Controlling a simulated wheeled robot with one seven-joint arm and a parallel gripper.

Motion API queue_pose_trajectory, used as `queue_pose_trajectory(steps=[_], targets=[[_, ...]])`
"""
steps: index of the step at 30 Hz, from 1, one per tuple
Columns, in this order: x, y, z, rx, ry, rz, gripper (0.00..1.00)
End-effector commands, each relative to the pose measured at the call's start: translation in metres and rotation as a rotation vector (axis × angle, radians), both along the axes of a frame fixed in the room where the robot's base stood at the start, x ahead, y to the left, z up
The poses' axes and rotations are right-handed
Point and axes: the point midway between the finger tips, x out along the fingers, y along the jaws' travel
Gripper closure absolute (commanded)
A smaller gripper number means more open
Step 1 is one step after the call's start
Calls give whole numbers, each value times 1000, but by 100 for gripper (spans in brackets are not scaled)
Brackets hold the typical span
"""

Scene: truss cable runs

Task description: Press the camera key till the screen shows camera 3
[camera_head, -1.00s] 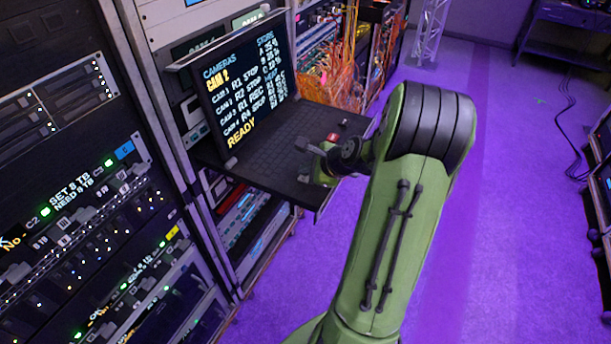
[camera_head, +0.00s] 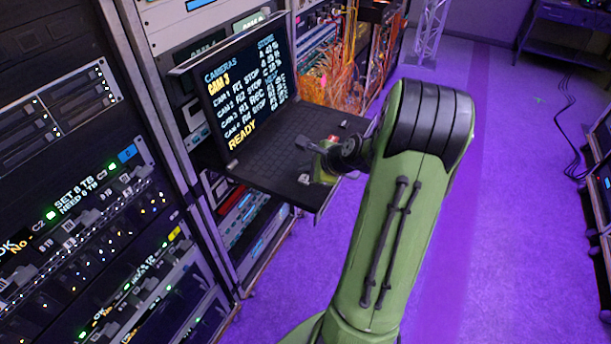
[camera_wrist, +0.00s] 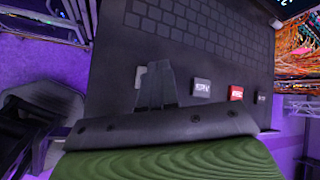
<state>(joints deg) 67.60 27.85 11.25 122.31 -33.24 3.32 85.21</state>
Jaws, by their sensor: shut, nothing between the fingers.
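The screen (camera_head: 243,92) on the pull-out rack console reads CAMERAS, with CAM 3 in yellow near the top, several camera rows below and READY at the bottom. My gripper (camera_head: 304,147) is shut and empty over the front part of the keyboard drawer (camera_head: 262,170). In the wrist view my gripper (camera_wrist: 155,82) covers part of a light grey key (camera_wrist: 139,76) at its left fingertip. To its right are a white key (camera_wrist: 202,88) with dark lettering and a red key (camera_wrist: 236,93). I cannot tell whether the fingertips touch the grey key.
A small dark key (camera_wrist: 261,98) is farther right on the drawer. Server racks (camera_head: 70,180) stand at the left, orange cables (camera_head: 335,80) hang behind the console, and the purple floor (camera_head: 500,200) at the right is open.

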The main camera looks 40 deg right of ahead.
Motion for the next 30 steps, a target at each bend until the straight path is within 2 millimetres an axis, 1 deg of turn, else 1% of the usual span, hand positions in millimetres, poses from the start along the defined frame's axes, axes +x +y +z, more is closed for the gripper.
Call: queue_pose_trajectory(steps=[2, 5, 12, 18, 30], targets=[[0, 0, 1, 0, 0, 0, 100], [0, 0, 8, 0, 0, 0, 100], [0, 0, 35, 0, -1, 1, 100], [0, 0, 53, 0, -1, 1, 100], [0, 0, 50, 1, -1, 1, 100]])
